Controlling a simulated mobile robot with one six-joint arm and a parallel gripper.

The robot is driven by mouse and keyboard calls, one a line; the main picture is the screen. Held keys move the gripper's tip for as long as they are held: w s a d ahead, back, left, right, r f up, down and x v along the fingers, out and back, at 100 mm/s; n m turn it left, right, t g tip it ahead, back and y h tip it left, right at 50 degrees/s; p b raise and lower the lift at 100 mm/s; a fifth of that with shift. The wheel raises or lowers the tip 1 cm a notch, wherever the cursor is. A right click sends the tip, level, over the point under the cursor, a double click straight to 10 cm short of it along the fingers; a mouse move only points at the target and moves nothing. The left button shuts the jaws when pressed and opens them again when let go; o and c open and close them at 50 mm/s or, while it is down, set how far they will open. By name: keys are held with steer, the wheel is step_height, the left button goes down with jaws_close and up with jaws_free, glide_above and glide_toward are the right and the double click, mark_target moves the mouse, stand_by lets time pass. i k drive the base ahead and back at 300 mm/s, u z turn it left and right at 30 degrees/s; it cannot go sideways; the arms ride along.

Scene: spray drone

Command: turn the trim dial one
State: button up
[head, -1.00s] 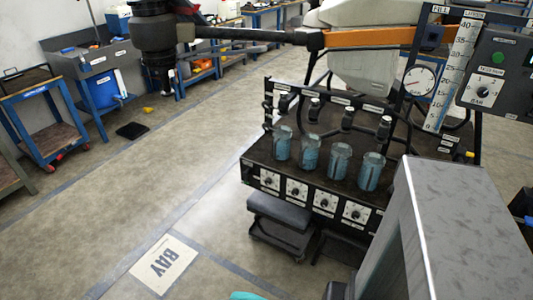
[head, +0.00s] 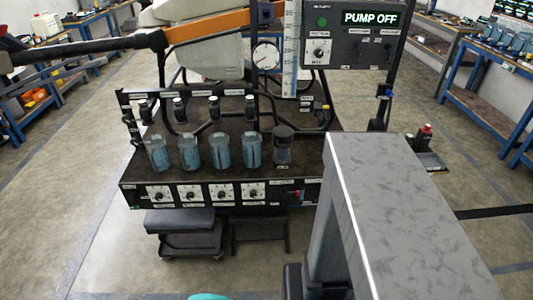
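A row of several round dials runs along the front face of the black bench (head: 134,178) in the head view. The leftmost dial (head: 160,193) is black on a white square plate, below the leftmost blue cup. More dials of the same kind sit to its right, ending with the rightmost dial (head: 254,191). Their small labels are too blurred to read, so I cannot tell which is trim dial one by its label. My gripper is not in view.
Several clear cups of blue liquid, such as this cup (head: 159,154), and a dark jar (head: 283,147) stand on the bench. A panel (head: 346,47) reading PUMP OFF stands behind, right. A low stool (head: 181,222) sits below. Floor on the left is clear.

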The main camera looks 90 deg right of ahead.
mark_target(252, 194)
steer(key=u, duration=0.3)
steer(key=k, duration=0.2)
steer(key=z, duration=2.85)
steer(key=k, duration=0.65)
steer(key=u, duration=0.2)
steer(key=i, duration=0.5)
steer(key=z, duration=0.05)
